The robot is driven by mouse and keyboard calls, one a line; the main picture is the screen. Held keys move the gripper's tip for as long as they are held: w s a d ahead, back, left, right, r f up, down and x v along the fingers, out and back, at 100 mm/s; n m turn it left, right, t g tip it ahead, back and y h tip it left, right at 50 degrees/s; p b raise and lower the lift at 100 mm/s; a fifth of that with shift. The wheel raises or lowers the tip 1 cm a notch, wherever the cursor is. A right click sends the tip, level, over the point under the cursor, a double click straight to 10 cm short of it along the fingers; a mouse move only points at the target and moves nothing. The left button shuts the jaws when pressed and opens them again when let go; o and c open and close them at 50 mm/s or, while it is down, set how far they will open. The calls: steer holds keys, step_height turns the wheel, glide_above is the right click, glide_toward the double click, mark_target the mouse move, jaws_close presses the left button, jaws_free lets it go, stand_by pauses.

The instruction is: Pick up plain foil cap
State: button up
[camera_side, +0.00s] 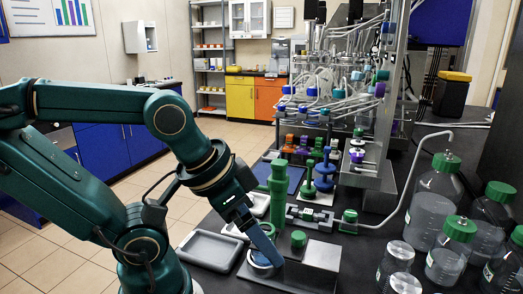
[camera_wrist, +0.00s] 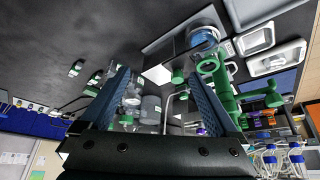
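I cannot pick out the plain foil cap with certainty. A round silver-and-blue piece (camera_side: 262,268) sits low on a flat grey plate, partly hidden behind my gripper's fingers. In the wrist view a round blue-rimmed piece (camera_wrist: 204,36) lies on a grey plate, beyond the right fingertip. My gripper (camera_side: 268,258) points down close over the plate in the side view. In the wrist view its two blue fingers (camera_wrist: 160,76) are wide apart with nothing held between them. Whether a fingertip touches the round piece cannot be told.
A metal block (camera_side: 322,255) and a green knob (camera_side: 298,239) stand right of the fingers. A green stand (camera_side: 278,190) rises behind. A grey tray (camera_side: 209,250) lies left. Silver-topped jars (camera_side: 400,252) and green-capped bottles (camera_side: 433,205) crowd the right.

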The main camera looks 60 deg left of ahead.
step_height(320, 180, up, 6)
steer(key=f, duration=0.1)
steer(key=w+a+r+m+g+y, duration=0.1)
steer(key=w+a+r+m+y, duration=0.1)
steer(key=w+a+m, duration=0.5)
steer(key=w+a+f+m+g+y, duration=0.1)
steer(key=a+f+m+g+y, duration=0.15)
steer(key=a+m, duration=1.5)
steer(key=a+f, duration=0.2)
steer(key=f, duration=0.4)
steer(key=w+a+f+n, duration=0.1)
steer(key=a+f, duration=0.2)
steer(key=f, duration=0.3)
steer(key=w+a+f+n, duration=0.1)
steer(key=a+f, duration=0.1)
steer(key=f, duration=0.5)
steer(key=shift+a, duration=0.15)
